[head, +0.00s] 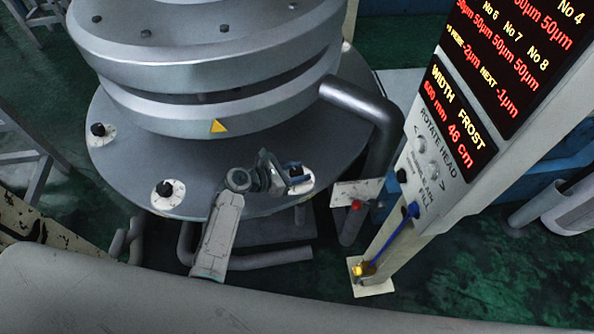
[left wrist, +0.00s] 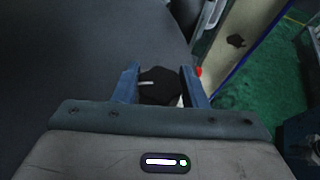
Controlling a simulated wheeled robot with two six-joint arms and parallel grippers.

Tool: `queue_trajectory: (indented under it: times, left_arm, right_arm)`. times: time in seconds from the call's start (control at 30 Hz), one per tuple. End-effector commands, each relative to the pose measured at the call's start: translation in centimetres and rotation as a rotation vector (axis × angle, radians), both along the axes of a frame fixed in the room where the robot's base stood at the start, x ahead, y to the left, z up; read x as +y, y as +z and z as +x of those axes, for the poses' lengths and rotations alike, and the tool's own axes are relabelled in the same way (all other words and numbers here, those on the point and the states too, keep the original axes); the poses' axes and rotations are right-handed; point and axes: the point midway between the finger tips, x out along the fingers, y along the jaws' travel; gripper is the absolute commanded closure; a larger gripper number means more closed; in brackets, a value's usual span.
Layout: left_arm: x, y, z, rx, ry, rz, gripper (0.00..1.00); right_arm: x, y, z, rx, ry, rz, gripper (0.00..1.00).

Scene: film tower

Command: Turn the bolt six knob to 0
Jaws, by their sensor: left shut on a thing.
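A black knob (head: 296,171) stands on a white dial plate (head: 301,186) at the front right rim of the round metal platform. My left gripper (head: 284,175) reaches it from the left in the head view. In the left wrist view the two blue fingers of my left gripper (left wrist: 160,88) are shut on the black knob (left wrist: 159,87), which shows a short white pointer mark on its left. The dial's markings are too small to read. My right gripper is not in view.
Other black knobs (head: 165,188) on white plates sit along the platform rim (head: 140,165) to the left. A bent pipe (head: 375,120) and a display post (head: 430,180) stand to the right. A red button (head: 356,204) is near the pipe.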

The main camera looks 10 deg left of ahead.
Motion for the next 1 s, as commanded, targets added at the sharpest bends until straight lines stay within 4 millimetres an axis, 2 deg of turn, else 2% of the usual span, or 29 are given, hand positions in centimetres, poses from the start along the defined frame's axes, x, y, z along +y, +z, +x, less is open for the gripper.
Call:
queue_trajectory:
  times: [0.2, 0.57, 0.6, 0.67, 0.7, 1.0]
  left_arm:
    - [0.03, -0.04, 0.01, 0.002, -0.157, -0.001, 0.84]
    - [0.01, -0.03, -0.06, 0.001, -0.178, -0.001, 0.84]
    - [0.01, -0.03, -0.06, 0.001, -0.178, -0.001, 0.53]
    - [0.0, -0.03, -0.05, 0.001, -0.178, -0.001, 0.41]
    - [0.0, -0.03, -0.05, 0.001, -0.178, -0.001, 0.39]
    - [0.23, 0.0, -0.13, 0.0, -0.177, 0.0, 0.39]
  right_arm:
    - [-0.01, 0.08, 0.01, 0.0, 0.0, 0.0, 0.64]
    - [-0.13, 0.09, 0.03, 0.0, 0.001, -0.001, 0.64]
    - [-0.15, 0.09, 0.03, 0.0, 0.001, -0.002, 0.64]
    - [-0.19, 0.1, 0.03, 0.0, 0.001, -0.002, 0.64]
    - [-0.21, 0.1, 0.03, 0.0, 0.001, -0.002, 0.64]
    - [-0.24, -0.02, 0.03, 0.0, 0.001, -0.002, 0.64]
